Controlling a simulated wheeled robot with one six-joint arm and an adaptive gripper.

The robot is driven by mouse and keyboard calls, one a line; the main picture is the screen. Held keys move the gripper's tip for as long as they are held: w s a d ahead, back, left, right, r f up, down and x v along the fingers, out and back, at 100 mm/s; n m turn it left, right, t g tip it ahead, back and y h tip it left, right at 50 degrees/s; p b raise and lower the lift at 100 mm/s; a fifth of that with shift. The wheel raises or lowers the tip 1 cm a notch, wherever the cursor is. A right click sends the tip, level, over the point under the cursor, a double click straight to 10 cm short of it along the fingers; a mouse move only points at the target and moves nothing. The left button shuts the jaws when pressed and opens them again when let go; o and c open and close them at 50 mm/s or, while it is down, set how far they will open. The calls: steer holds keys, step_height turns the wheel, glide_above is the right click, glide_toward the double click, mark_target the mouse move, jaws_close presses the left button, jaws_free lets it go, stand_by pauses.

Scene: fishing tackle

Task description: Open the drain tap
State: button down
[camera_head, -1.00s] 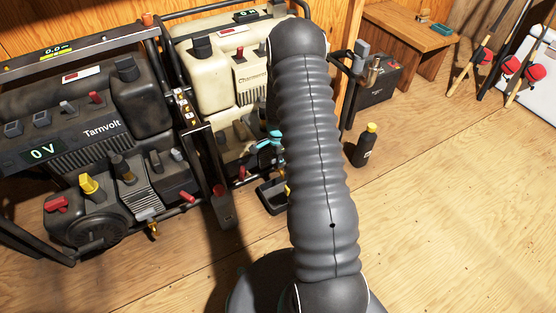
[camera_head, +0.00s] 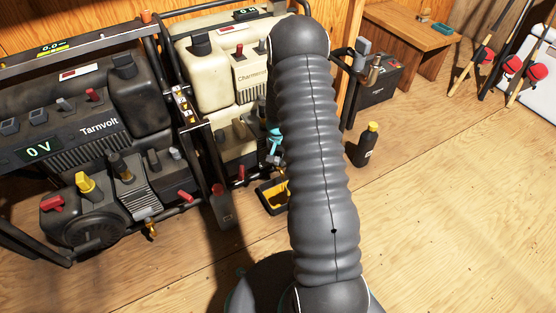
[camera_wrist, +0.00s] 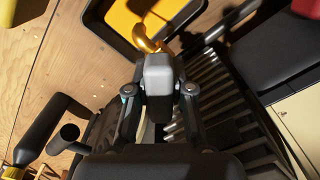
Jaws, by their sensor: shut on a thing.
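In the wrist view my gripper (camera_wrist: 159,92) is shut on the grey handle (camera_wrist: 158,72) of the drain tap, one finger on each side. The tap's curved brass spout (camera_wrist: 148,38) shows just beyond the handle, over a black tray (camera_wrist: 112,36). Yellow-orange liquid (camera_wrist: 125,14) covers the tray's floor. In the head view the tray (camera_head: 275,211) stands on the floor in front of the cream generator (camera_head: 205,82). There my arm hides the tap, and only teal parts of my gripper (camera_head: 275,140) show.
A dark Tarnvolt generator (camera_head: 75,150) with its own brass tap (camera_head: 151,229) stands left. A black bottle with a yellow cap (camera_head: 365,148) stands right of my arm, near a black battery box (camera_head: 378,80). The wooden floor at front right is clear.

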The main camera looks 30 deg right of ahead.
mark_target(278, 154)
steer(key=n, duration=0.4)
steer(key=shift+n+b, duration=0.3)
steer(key=shift+n, duration=1.8)
steer(key=c, duration=1)
jaws_free()
step_height(278, 154, up, 12)
steer(key=shift+s, duration=0.1)
